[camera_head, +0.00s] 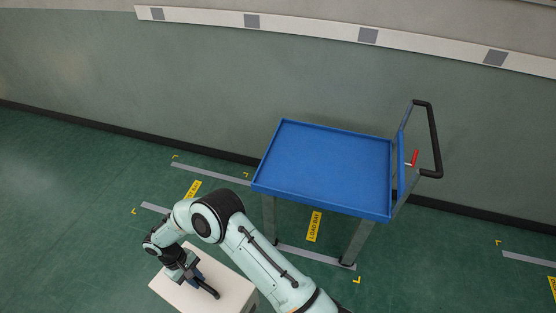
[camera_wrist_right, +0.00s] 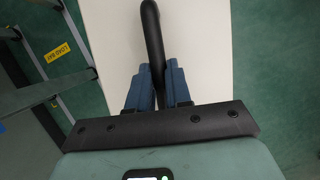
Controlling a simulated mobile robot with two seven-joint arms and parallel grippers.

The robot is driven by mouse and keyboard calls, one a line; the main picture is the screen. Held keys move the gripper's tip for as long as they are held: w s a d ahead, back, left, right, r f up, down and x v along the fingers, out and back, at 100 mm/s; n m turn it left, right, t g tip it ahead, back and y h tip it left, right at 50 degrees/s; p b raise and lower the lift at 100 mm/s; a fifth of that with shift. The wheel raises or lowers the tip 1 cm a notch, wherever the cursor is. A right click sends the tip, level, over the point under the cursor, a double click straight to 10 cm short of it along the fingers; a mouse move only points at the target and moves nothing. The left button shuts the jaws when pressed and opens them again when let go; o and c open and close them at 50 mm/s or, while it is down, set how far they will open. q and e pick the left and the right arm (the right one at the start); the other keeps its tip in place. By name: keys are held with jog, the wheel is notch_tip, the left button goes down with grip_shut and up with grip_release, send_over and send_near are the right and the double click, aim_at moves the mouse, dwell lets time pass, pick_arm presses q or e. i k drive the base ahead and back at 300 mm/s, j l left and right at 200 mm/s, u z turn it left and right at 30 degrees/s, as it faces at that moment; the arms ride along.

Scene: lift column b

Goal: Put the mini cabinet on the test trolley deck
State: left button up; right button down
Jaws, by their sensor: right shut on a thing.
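The mini cabinet is a white box (camera_head: 236,288) at the bottom of the head view, cut off by the frame's edge. A black bar handle (camera_head: 210,292) stands on its top. My right gripper (camera_head: 197,281) is over the cabinet, its blue fingers shut on this handle. The wrist view shows the handle (camera_wrist_right: 152,35) between the two fingers (camera_wrist_right: 152,88), above the white top (camera_wrist_right: 195,45). Whether the cabinet touches the floor cannot be seen. The test trolley has an empty blue deck (camera_head: 325,160) with a low rim, right of and beyond the cabinet. My left gripper is not in view.
The trolley's black push handle (camera_head: 433,140) and a red lever (camera_head: 414,158) are at its right end. A green wall (camera_head: 200,90) with a pale rail runs behind it. Green floor (camera_head: 70,200) with grey strips and yellow marks is open at left.

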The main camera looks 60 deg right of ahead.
aim_at(328, 162)
jog(key=z, duration=0.85)
